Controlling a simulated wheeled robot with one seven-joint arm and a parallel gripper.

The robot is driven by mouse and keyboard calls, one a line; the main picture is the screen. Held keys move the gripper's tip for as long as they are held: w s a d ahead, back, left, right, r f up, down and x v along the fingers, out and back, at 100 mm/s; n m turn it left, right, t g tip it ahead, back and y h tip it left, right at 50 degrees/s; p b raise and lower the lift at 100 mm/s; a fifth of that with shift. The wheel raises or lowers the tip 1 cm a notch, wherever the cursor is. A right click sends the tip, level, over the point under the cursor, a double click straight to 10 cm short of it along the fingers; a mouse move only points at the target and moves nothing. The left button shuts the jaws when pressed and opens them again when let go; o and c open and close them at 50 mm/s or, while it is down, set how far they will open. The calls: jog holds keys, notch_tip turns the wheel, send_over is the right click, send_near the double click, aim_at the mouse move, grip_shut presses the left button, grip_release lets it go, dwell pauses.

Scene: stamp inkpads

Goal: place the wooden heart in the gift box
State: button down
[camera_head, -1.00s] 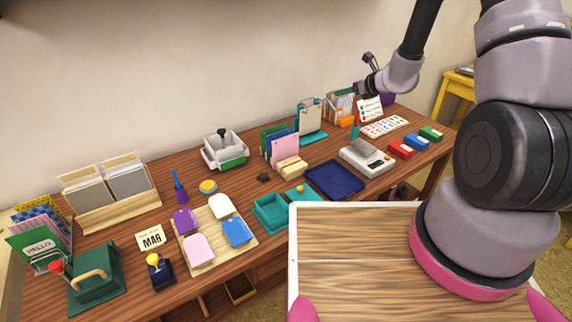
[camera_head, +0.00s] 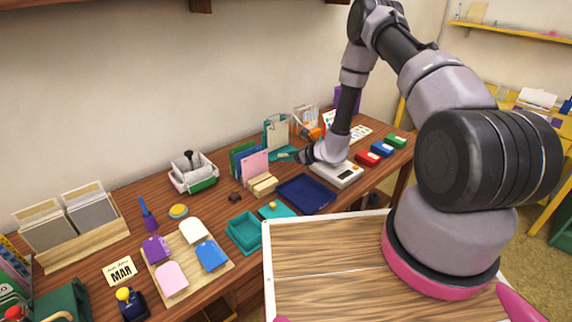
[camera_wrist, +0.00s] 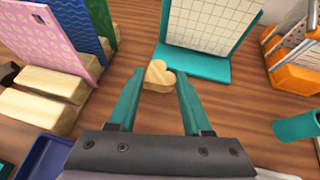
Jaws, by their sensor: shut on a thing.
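The pale wooden heart (camera_wrist: 158,75) sits between the teal fingertips of my gripper (camera_wrist: 157,84) in the wrist view. My gripper is shut on it, above the brown desk close in front of the clipboard's teal base. In the head view my gripper (camera_head: 300,156) is at the desk's back right, and the heart cannot be made out there. An open teal box (camera_head: 243,232), which looks like the gift box, stands near the desk's front middle. Its inside looks empty. A teal lid (camera_head: 278,210) with a small yellow piece lies beside it, to the right.
The clipboard (camera_wrist: 214,22) stands just behind my gripper. Coloured cards (camera_head: 252,163) and wooden blocks (camera_head: 262,184) are to its left. A dark blue tray (camera_head: 305,194) and a white scale (camera_head: 338,175) lie in front. An orange holder (camera_wrist: 295,77) is right.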

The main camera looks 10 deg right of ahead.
jog(key=shift+f, duration=1.55)
jog(key=shift+c, duration=1.7)
grip_release()
jog(key=shift+f, duration=0.15)
